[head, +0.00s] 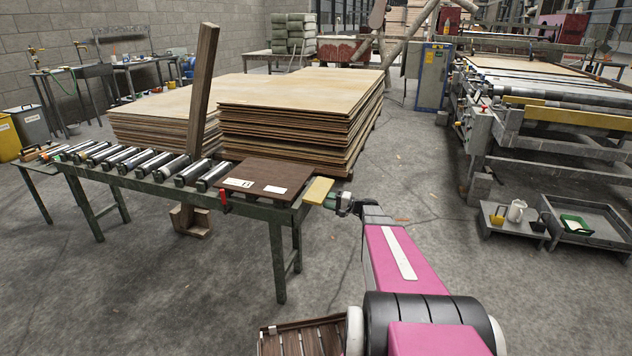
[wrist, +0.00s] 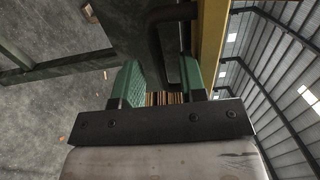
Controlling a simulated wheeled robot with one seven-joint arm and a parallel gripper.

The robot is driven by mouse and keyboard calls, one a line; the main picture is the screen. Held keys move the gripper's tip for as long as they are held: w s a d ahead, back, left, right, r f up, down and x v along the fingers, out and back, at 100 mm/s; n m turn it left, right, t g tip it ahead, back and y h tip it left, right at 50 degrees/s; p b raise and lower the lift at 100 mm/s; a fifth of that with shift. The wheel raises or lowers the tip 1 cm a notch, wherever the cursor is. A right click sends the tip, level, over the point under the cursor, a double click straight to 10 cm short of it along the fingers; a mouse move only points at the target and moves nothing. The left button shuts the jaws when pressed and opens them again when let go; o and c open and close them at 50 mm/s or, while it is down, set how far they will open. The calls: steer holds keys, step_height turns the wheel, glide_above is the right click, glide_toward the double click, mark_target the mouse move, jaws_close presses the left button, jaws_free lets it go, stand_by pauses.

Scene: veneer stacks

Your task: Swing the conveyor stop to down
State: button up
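The conveyor stop, a yellow plate (head: 318,190), sits at the right end of the roller conveyor (head: 150,177), beside a dark brown board. Its edge shows as a yellow strip in the wrist view (wrist: 213,40). My gripper (head: 334,202) is right at the stop's outer side. In the wrist view its green fingers (wrist: 163,84) stand apart, with a dark bent rod (wrist: 156,40) reaching down toward the gap between them. A strip of stacked sheets shows through the gap. I cannot tell whether either finger touches the rod.
The dark board (head: 268,178) with white labels lies on the conveyor's end. A red clamp-like part (head: 224,200) hangs at its front edge. A veneer stack (head: 300,125) stands close behind. Low trays (head: 590,226) stand on the right.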

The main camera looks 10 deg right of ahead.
steer(key=v, duration=0.5)
steer(key=shift+s+d, duration=0.2)
steer(key=shift+d, duration=0.15)
steer(key=s+a+f+n+g+h, duration=0.35)
steer(key=s+a+g+h, duration=0.4)
steer(key=s+a, duration=0.6)
steer(key=s+n+g+h, duration=0.1)
steer(key=s+n+h, duration=0.1)
steer(key=s+h, duration=0.6)
steer(key=s, duration=0.4)
steer(key=shift+s+d+r, duration=0.15)
steer(key=shift+d+r, duration=0.05)
steer(key=shift+r, duration=0.2)
steer(key=shift+n+g, duration=0.25)
